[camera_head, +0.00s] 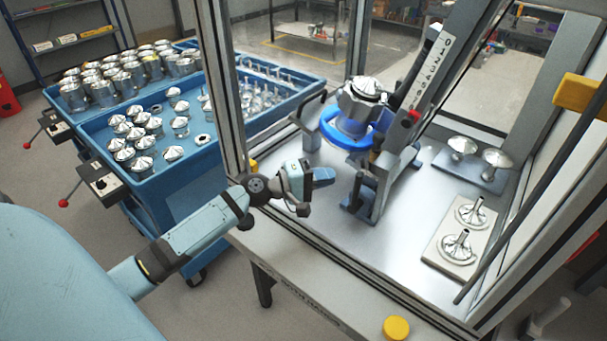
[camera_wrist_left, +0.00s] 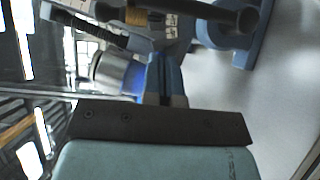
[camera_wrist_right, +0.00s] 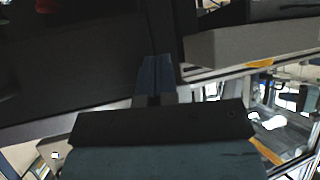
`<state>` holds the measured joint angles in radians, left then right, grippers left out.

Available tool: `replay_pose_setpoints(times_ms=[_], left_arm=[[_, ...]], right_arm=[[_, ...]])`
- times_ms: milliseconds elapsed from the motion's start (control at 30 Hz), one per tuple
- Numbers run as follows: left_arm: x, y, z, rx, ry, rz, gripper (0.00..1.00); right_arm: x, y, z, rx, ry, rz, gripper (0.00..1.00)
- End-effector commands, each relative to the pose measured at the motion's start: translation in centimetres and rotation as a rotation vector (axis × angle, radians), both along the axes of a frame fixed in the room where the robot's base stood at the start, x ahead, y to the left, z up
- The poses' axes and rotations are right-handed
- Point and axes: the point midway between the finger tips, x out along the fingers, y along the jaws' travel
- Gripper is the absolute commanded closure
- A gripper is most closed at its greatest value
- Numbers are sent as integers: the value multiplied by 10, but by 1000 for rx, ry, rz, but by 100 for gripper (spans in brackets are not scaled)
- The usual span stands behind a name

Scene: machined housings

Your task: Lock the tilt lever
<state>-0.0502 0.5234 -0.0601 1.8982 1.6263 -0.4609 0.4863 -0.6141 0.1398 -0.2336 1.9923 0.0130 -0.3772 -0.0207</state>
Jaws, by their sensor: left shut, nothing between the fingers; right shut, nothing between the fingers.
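The tilting fixture stands in the glazed booth in the head view, with a blue ring (camera_head: 346,138) around a silver housing (camera_head: 362,98). A numbered tilt scale (camera_head: 428,65) with a red knob (camera_head: 413,115) rises on the right. My left gripper (camera_head: 328,175) is inside the booth, below and left of the ring, shut and empty. In the left wrist view its fingers (camera_wrist_left: 167,75) point towards the fixture, near a black ribbed grip (camera_wrist_left: 88,26). My right gripper (camera_wrist_right: 155,78) is shut and empty, away from the fixture.
Booth posts and a front sill edge my left arm. A plate with two silver discs (camera_head: 483,248) and two domed parts (camera_head: 478,155) lie right of the fixture. A yellow button (camera_head: 396,327) is at the front. Blue carts (camera_head: 170,185) with housings stand left.

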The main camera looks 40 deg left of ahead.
Motion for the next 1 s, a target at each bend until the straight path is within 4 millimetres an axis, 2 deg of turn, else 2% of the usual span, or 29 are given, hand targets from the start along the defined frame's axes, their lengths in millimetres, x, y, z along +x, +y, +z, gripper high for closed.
replay_pose_setpoints(times_ms=[33, 133, 333, 767, 1000], left_arm=[[5, -8, 4, -3, 1, -1, 100], [5, -23, 3, -2, 0, -2, 100], [8, -39, 0, -1, 1, 0, 100], [8, -41, -2, 1, 0, 0, 100], [15, -36, 0, 35, -2, 0, 100]], right_arm=[[0, 0, 9, 0, -1, 0, 100], [0, 1, 16, 1, -2, 1, 100], [1, 1, 24, 2, -4, 2, 100], [0, 1, 21, 1, 1, 2, 100], [-1, 1, 22, 1, 2, 1, 100]])
